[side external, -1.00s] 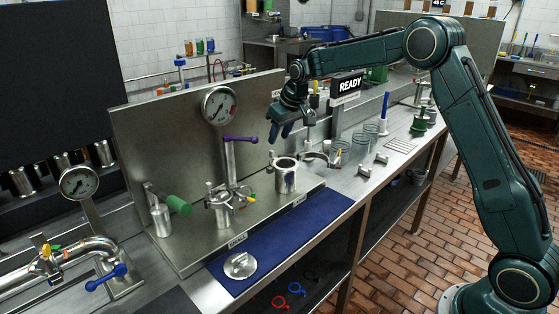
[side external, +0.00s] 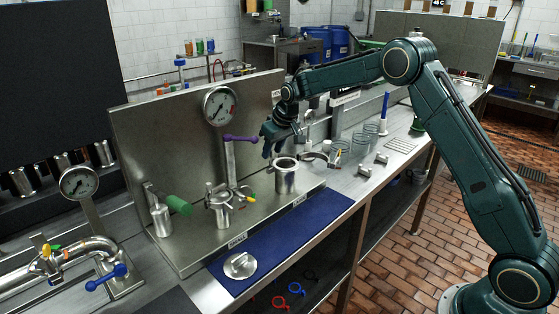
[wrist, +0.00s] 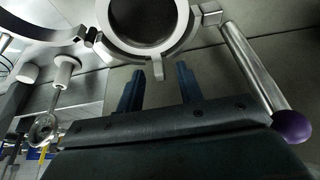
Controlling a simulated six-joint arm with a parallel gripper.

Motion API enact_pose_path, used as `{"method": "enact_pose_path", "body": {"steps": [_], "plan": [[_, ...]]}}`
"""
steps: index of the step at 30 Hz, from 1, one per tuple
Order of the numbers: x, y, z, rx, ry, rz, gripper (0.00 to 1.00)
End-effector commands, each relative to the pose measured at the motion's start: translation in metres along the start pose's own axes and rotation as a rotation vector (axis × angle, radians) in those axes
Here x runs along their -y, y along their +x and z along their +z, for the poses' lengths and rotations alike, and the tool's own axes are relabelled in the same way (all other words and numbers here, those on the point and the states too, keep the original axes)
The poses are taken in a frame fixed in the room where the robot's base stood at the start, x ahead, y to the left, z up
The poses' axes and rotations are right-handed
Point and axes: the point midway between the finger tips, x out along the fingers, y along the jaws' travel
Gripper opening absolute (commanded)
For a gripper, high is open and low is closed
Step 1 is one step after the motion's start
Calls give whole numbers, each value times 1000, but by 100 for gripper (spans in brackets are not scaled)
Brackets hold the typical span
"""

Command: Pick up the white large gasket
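I cannot make out a white large gasket for sure in either view. My gripper (side external: 270,148) hangs behind and above the upright steel cylinder (side external: 286,176), near the back panel. A round steel fitting (wrist: 183,30) with a pale rim and a dark opening lies just beyond the fingertips. A small tab on its rim points toward the gap between them. The fitting is cut off by the picture's top edge.
A purple-handled valve (side external: 240,139) and a clamped fitting (side external: 219,207) stand left of the cylinder. A blue mat (side external: 320,212) with a round metal lid (side external: 240,265) lies in front. Red (side external: 279,302) and blue (side external: 296,288) rings are on the lower shelf. Glass jars (side external: 359,142) stand right.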

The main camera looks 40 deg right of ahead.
Motion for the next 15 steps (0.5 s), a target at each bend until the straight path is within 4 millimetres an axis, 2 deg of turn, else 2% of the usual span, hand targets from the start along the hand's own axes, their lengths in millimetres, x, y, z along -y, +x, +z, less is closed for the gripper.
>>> {"method": "enact_pose_path", "body": {"steps": [15], "plan": [[0,1,0,0,0,0,36]]}}
